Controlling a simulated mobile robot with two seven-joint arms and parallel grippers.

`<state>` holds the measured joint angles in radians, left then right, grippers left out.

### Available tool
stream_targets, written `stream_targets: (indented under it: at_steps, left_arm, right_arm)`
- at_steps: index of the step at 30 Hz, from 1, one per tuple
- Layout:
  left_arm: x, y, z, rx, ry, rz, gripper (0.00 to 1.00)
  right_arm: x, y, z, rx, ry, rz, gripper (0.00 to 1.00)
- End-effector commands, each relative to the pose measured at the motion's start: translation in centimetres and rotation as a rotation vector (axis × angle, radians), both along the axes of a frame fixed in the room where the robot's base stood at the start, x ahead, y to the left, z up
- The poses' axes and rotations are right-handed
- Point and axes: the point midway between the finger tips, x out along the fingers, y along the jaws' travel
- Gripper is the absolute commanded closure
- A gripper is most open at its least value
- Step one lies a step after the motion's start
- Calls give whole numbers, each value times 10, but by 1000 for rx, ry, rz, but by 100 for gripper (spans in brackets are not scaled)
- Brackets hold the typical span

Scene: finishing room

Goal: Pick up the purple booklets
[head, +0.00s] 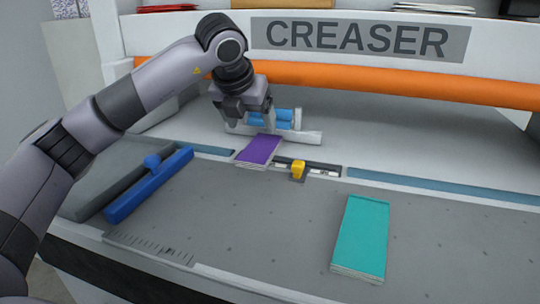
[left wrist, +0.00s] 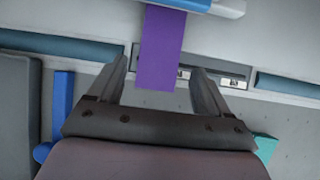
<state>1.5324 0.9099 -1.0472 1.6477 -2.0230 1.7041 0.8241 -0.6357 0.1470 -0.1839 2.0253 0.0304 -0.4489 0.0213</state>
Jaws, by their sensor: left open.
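The purple booklets (head: 259,149) lie as a small stack on the creaser's bed, below the white and blue roller part. In the left wrist view the purple booklets (left wrist: 160,50) run from the top edge of the picture down between the fingers. My left gripper (head: 240,110) is just behind and above the stack in the head view. In the left wrist view my left gripper (left wrist: 162,88) is open, with a finger on each side of the purple cover and a gap to both. My right gripper is not in view.
A teal booklet stack (head: 361,237) lies at the front right. A blue bar with a knob (head: 148,187) lies at left. A yellow slider (head: 298,170) sits on a scale just right of the purple stack. An orange bar (head: 380,82) crosses above. The grey bed between is clear.

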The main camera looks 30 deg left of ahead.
Motion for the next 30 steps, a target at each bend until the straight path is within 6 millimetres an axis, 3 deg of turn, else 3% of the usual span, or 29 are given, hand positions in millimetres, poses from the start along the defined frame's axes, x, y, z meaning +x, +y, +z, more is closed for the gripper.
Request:
stream_targets:
  at_steps: [1, 11, 21, 30]
  left_arm:
    - [0, 0, -11, -1, -2, -1, 21]
    - [11, 2, -33, 0, -1, -1, 21]
    - [33, 6, -73, -1, -1, -2, 21]
    - [36, 6, -76, -1, -2, -2, 24]
  right_arm:
    - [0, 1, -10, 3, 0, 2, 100]
    - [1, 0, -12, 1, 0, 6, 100]
    - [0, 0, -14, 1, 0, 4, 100]
    - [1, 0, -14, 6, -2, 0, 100]
